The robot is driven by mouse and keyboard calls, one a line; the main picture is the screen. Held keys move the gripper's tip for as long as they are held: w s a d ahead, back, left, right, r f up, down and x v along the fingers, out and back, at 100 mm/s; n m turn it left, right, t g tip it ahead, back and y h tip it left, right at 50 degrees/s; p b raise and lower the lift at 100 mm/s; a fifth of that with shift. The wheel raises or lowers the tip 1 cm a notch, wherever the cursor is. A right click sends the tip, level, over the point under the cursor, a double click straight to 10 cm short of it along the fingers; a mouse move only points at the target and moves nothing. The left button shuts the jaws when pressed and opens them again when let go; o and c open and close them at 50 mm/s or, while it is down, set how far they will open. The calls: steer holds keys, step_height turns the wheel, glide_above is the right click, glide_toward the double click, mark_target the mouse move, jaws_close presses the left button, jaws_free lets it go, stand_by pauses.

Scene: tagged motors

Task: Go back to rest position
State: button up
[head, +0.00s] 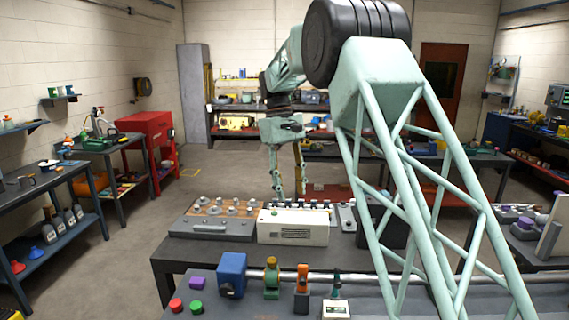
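My gripper (290,191) hangs fingers down from my pale green arm, near the middle of the head view. Its two long fingers are apart with a gap between them, and I see nothing held. The fingertips show just above the far edge of the dark workbench (172,267), behind the white box (292,227). I cannot tell their exact height. On the near surface stand a blue motor-like unit (231,274), a green and yellow unit (271,279), an orange unit (302,279) and a white-based device (335,309). Any tags are too small to read.
A brown tray with knobs (190,222) lies left of the white box. A dark box (381,226) stands right, partly behind my arm. Small red, green and purple pieces (197,283) lie front left. A red cabinet (150,135) and side benches line the left; floor between is clear.

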steer(key=s+d+r+m+t+b, duration=0.1)
steer(key=s+d+r, duration=0.3)
steer(key=s, duration=0.5)
steer(key=s+d+r+m+t+y+b, duration=0.1)
steer(key=s+d+r, duration=0.35)
steer(key=s, duration=0.45)
steer(key=s+d+r+m+t+b, duration=0.15)
steer(key=s+d+r, duration=0.3)
steer(key=s, duration=0.55)
steer(key=s+d+f+m+b, duration=0.1)
steer(key=s+f, duration=0.3)
steer(key=s, duration=0.6)
steer(key=s+d+f+t+b, duration=0.1)
steer(key=s+d+f, duration=0.2)
steer(key=s, duration=0.8)
steer(key=s+d+f+m+t+b, duration=0.1)
steer(key=s+f, duration=0.4)
steer(key=s, duration=0.5)
steer(key=shift+s+d+m+y+b, duration=0.3)
steer(key=shift+s+d+m+y, duration=0.1)
steer(key=shift+d, duration=0.1)
